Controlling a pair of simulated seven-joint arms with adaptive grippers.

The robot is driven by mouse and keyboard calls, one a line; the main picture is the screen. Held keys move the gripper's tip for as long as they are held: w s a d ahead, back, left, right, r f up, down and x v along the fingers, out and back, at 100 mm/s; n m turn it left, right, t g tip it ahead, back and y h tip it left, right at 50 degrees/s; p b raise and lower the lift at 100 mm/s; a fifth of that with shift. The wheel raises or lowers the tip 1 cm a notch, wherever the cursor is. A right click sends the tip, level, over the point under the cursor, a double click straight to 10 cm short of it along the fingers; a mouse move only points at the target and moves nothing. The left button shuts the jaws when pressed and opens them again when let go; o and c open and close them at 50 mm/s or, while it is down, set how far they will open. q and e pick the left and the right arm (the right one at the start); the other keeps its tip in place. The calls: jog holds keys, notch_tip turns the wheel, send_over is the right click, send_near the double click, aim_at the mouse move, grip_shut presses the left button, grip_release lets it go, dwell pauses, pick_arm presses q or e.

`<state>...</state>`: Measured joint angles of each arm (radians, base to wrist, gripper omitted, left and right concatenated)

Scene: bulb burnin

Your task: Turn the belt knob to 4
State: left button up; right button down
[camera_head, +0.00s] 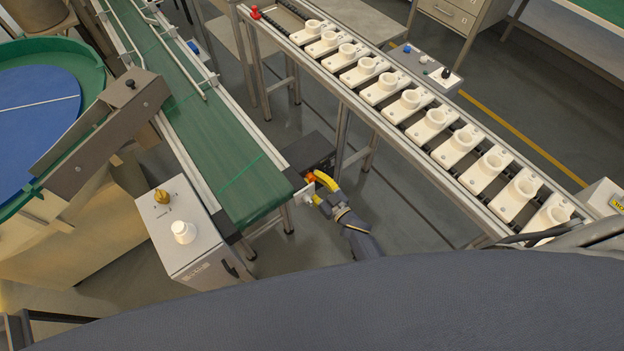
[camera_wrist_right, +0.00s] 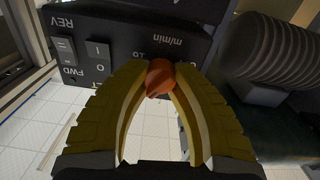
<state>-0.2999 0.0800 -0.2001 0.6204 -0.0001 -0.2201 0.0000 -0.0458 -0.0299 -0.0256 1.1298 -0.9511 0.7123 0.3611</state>
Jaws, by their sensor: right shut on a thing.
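The belt knob is a small orange-red knob (camera_wrist_right: 160,78) on a dark control box (camera_wrist_right: 120,50) in the right wrist view. The box carries marks such as REV, FWD and m/min. My right gripper (camera_wrist_right: 160,85) has its two yellow fingers closed on the knob, one on each side. In the head view my right gripper (camera_head: 318,187) is at the near end of the green conveyor belt (camera_head: 200,110), with the orange knob (camera_head: 310,178) at its fingertips. The dial number the knob points to is not readable. My left gripper is not in view.
A grey box (camera_head: 185,230) with a brass knob and a white knob stands left of the belt's end. A rail with several white sockets (camera_head: 435,122) runs along the right. A round blue and green table (camera_head: 45,100) is at the left.

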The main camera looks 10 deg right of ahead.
jog(key=n, duration=0.4)
jog(key=shift+w+a+r, duration=0.1)
jog(key=shift+r, duration=0.15)
jog(key=n, duration=0.4)
jog(key=shift+a+n, duration=0.1)
jog(key=shift+n, duration=0.3)
jog(key=n, duration=0.4)
jog(key=shift+a, duration=0.1)
jog(key=shift+a+f+n, duration=0.1)
jog(key=shift+f+n, duration=0.05)
jog(key=shift+n, duration=2.15)
